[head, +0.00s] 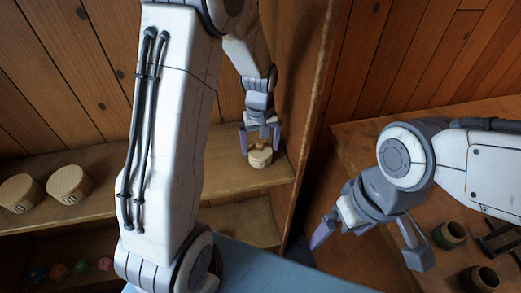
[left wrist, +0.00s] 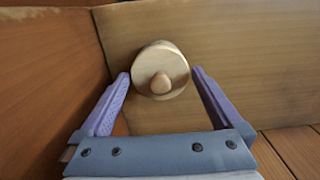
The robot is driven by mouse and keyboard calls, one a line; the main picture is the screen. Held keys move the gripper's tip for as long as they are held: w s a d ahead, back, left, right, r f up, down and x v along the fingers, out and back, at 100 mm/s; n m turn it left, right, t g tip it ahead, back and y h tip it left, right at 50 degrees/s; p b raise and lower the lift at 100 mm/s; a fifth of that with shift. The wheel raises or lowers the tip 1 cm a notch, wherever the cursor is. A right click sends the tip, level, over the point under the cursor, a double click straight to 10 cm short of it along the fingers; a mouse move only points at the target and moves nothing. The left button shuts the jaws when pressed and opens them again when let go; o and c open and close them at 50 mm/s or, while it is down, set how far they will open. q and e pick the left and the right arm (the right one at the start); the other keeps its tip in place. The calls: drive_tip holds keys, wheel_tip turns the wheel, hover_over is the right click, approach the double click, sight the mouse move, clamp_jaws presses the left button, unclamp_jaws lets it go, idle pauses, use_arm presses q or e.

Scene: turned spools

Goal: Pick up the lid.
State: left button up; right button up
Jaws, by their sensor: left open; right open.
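The lid (left wrist: 152,75) is a pale round wooden disc with a rounded knob (left wrist: 161,84) at its middle, seen from above in the left wrist view. It appears to sit on a short round wooden box (head: 260,160), at the right end of the upper shelf in the head view. My left gripper (head: 262,136) is just above the lid, pointing down, open and empty. In the left wrist view its fingers (left wrist: 160,74) lie on either side of the lid, with a visible gap. My right gripper (head: 371,247) is open and empty, well to the right.
Two round wooden boxes (head: 69,183) (head: 20,193) with dark markings stand at the shelf's (head: 225,182) left. An upright wooden panel (head: 308,110) closes the shelf on the right. Small coloured balls (head: 58,271) lie below. Dark green spools (head: 449,235) stand on a wooden table (head: 365,148) at right.

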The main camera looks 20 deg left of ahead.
use_arm(q)
drive_tip(key=shift+c, duration=0.3)
drive_tip(key=c, duration=1.1)
drive_tip(key=shift+o, duration=0.2)
drive_tip(key=shift+r, duration=0.15)
